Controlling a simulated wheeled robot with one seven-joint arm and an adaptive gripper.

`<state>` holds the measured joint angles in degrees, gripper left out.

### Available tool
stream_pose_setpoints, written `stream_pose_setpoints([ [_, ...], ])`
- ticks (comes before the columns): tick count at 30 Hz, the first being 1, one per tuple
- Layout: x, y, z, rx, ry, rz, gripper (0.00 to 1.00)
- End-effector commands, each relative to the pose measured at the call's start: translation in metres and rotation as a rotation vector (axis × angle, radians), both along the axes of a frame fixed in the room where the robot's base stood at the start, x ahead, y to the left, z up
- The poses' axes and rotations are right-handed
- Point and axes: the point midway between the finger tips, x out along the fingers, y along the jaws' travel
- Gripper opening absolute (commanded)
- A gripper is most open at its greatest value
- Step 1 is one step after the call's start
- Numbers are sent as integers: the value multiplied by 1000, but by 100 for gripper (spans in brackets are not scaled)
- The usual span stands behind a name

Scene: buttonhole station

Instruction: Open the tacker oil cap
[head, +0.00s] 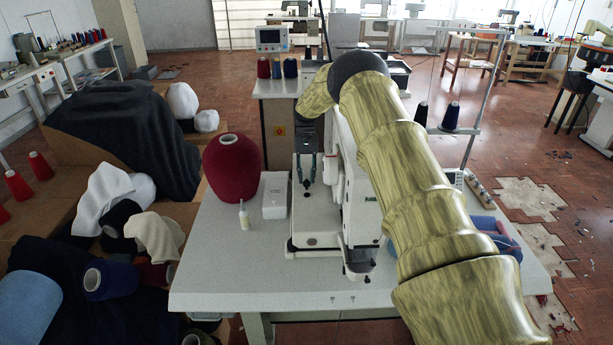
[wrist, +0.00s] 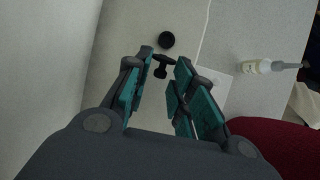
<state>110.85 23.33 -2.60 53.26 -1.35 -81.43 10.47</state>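The tacker is the white machine (head: 358,190) on the light grey table. My gripper (head: 306,184) hangs fingers down over the white bed (head: 316,228) at its left. In the wrist view my gripper (wrist: 167,66) has its teal-padded fingers apart, with a gap between them. A small black T-shaped part (wrist: 160,70) shows in that gap, apparently below the fingertips. A round black piece (wrist: 166,40) lies just beyond the fingertips. I cannot tell which of these is the oil cap. Neither looks gripped.
A dark red yarn cone (head: 232,168), a small white bottle (head: 244,216) and a white box (head: 274,196) stand left of the tacker. Blue and red spools (head: 490,232) lie at the right. The table's front left (head: 225,275) is clear.

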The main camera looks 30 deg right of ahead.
Motion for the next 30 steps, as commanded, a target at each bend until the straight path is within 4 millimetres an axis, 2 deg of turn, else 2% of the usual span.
stream_pose_setpoints([
  [14, 3, -2, 6, 0, -2, 0, 34],
  [17, 7, -4, 16, 0, -2, 0, 34],
  [30, 36, -23, 85, -1, -3, -1, 34],
])
